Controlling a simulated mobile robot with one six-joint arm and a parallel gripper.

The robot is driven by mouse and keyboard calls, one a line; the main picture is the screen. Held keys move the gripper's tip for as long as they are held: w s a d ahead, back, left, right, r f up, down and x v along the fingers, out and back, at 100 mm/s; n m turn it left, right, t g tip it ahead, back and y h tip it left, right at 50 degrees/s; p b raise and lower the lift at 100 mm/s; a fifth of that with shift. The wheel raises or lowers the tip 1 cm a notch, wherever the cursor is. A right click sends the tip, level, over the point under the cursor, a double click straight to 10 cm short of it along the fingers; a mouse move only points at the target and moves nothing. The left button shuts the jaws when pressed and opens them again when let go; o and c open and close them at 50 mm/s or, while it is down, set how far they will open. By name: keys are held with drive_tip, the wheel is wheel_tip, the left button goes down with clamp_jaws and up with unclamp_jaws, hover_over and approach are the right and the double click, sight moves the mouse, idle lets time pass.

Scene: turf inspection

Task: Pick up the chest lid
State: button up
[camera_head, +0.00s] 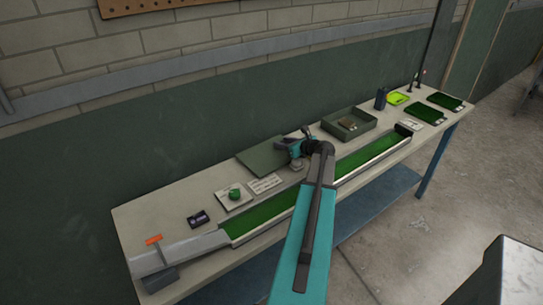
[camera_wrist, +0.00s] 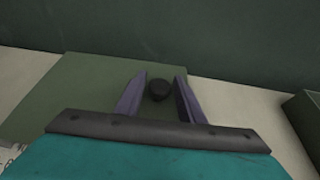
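The chest lid is a flat dark green panel (camera_head: 262,158) lying on the bench against the wall. In the wrist view the lid (camera_wrist: 75,90) fills the left and middle, with a dark round knob (camera_wrist: 159,90) showing on its right part. My gripper (camera_head: 298,150) is over the lid's right side. In the wrist view my gripper (camera_wrist: 158,97) is open, its two purple fingers on either side of the knob with gaps between. I cannot tell how high the fingertips are. The lid's near right part is hidden by my gripper.
An open green box (camera_head: 370,128) with a small brown item inside stands right of the lid. A long green turf channel (camera_head: 262,213) runs along the bench front. A white card with a green piece (camera_head: 234,196) and a label card (camera_head: 265,184) lie left of my arm.

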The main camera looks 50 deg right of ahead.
clamp_jaws()
drive_tip(key=shift+r, duration=0.15)
drive_tip(key=shift+r+b, duration=1)
drive_tip(key=shift+r, duration=3.9)
